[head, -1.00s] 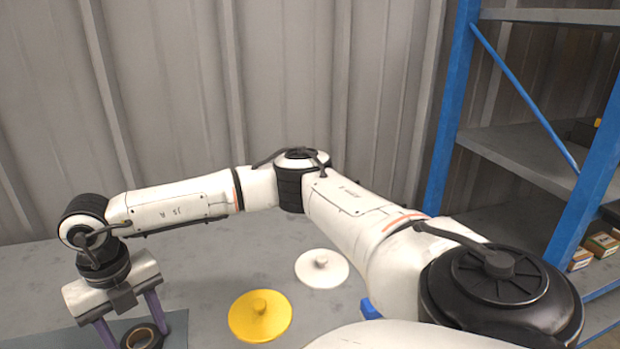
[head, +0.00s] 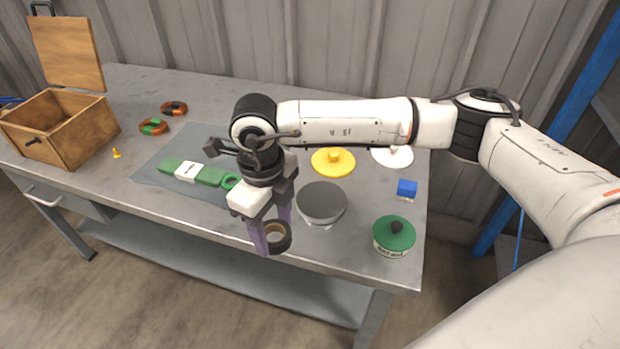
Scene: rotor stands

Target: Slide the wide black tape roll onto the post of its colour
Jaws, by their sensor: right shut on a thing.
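The wide black tape roll (head: 283,246), a dark ring with a tan inner core, is in my right gripper (head: 272,237). The purple fingers are shut on it and point down, and it hangs near the table's front edge. A yellow disc stand with a short post (head: 333,160) and a white disc stand (head: 392,156) stand beyond it on the table, partly behind my right arm. My left gripper is not in view.
A dark-topped round container (head: 321,203) stands close right of the roll. A green tin (head: 394,236) and blue block (head: 406,188) lie further right. A grey mat (head: 150,178) with a green-and-white tool (head: 195,173), two rings and an open wooden box (head: 62,125) lie left.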

